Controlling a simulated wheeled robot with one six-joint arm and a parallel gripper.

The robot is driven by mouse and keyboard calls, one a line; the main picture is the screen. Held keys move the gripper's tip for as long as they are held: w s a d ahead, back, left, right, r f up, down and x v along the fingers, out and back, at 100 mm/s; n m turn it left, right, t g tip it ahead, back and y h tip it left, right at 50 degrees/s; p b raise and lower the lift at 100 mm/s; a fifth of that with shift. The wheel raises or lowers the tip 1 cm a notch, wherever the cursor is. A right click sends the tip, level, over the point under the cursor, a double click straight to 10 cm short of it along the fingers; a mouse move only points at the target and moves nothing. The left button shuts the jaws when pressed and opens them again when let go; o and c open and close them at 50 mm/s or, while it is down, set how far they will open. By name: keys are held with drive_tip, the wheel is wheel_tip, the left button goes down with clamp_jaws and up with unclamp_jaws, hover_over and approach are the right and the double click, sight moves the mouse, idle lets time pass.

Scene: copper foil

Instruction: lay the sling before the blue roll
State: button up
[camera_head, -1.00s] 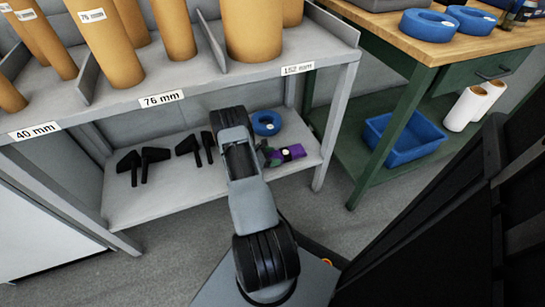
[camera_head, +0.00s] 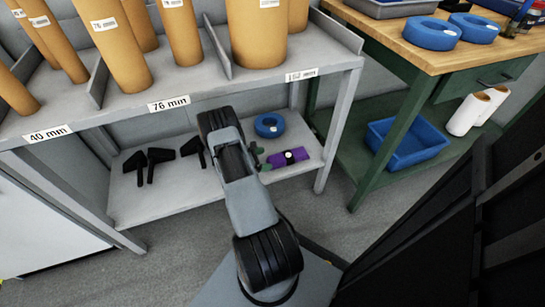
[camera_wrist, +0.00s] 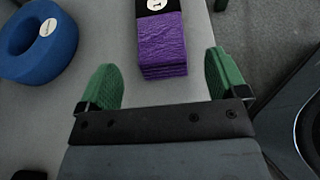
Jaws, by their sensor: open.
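The sling (camera_head: 290,157) is a folded purple bundle with a black band and a white label. It lies on the lower shelf near its front edge, in front of the blue roll (camera_head: 269,125) and apart from it. My gripper (camera_head: 260,158) is just left of the sling, its green fingers open. In the wrist view, the sling (camera_wrist: 165,50) lies just beyond the gap between the open fingers (camera_wrist: 162,82), with nothing gripped. The blue roll (camera_wrist: 38,60) is at the upper left there, with a white label.
The lower shelf (camera_head: 180,195) also holds several black tools (camera_head: 158,160) at left. Cardboard tubes stand on the upper shelf above. A shelf post (camera_head: 340,125) is close right of the sling. A green bench with a blue bin (camera_head: 405,150) stands further right.

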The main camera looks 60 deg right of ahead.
drive_tip(key=shift+p+v, duration=0.6)
drive_tip(key=shift+v, duration=2.25)
